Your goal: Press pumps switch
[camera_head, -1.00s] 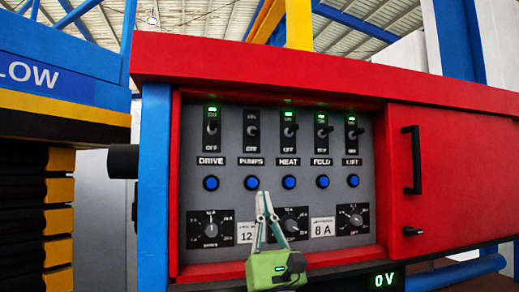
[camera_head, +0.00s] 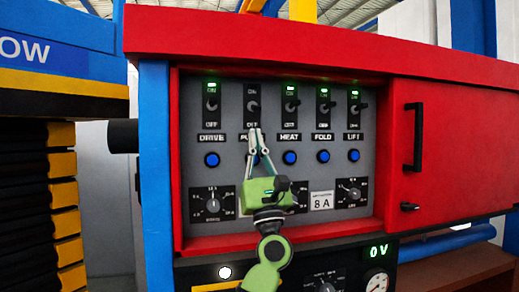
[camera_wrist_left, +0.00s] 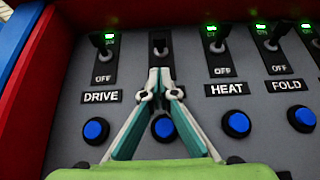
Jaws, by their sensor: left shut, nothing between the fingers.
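The pumps switch (camera_head: 253,107) is the second toggle from the left on the grey panel (camera_head: 230,170). Its lever points down and no green light shows above it. It also shows in the left wrist view (camera_wrist_left: 160,47), just beyond my fingertips. My left gripper (camera_head: 256,132) is shut and empty. In the left wrist view the closed tips (camera_wrist_left: 161,74) overlap the lower part of the pumps switch plate. I cannot tell whether they touch it. My right gripper is not in view.
Drive (camera_head: 212,104), heat (camera_head: 290,103), fold (camera_head: 324,103) and lift (camera_head: 356,103) switches flank it with green lights lit. Blue buttons (camera_head: 212,160) and dials (camera_head: 212,204) sit below. A red frame overhangs the panel; a red door (camera_head: 450,165) with a black handle (camera_head: 413,137) is right.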

